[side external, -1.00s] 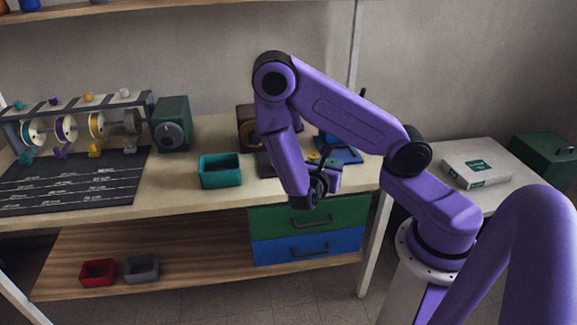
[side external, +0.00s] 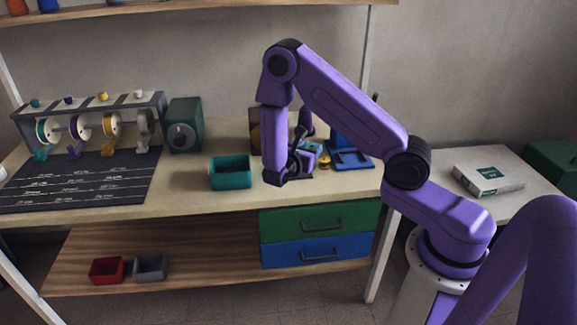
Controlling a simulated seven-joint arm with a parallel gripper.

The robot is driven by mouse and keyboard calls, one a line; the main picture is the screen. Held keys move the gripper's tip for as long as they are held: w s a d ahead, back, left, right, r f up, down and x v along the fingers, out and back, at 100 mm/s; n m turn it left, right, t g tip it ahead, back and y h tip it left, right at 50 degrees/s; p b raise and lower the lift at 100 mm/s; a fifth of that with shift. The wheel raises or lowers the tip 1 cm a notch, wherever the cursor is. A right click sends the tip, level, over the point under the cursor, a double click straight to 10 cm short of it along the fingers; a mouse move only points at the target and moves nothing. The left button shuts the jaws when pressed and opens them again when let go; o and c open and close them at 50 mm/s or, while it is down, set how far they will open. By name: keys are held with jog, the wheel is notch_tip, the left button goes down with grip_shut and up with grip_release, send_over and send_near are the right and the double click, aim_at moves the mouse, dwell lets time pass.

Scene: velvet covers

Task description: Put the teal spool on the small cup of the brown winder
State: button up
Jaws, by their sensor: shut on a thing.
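The brown winder (side external: 254,118) stands on the bench behind my forearm, which hides most of it; its small cup cannot be made out. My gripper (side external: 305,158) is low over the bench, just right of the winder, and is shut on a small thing. Its fingers and wrist hide most of that thing; a small bluish-teal patch shows there, but I cannot tell whether it is the teal spool. A teal-rimmed reel (side external: 46,131) hangs at the left end of the rack.
A teal bin (side external: 230,173) and a green boxed device (side external: 184,125) stand left of the arm. A blue winder (side external: 350,155) stands close on the right, with a small yellow piece (side external: 324,162) before it. The rack (side external: 88,106) and dark mat (side external: 80,180) fill the left.

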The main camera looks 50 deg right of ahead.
jog(key=w+d+f, duration=0.1)
jog(key=w+f, duration=0.1)
jog(key=w, duration=0.1)
jog(key=w+d+f, duration=0.1)
jog(key=w+f, duration=0.2)
jog(key=w+d+f, duration=0.1)
jog(key=w+f, duration=0.2)
jog(key=w, duration=0.1)
jog(key=shift+d+f, duration=0.2)
jog(key=shift+d, duration=0.1)
jog(key=shift+w+f, duration=0.15)
jog(key=shift+f, duration=1.5)
jog(key=o, duration=1)
jog(key=shift+f, duration=0.1)
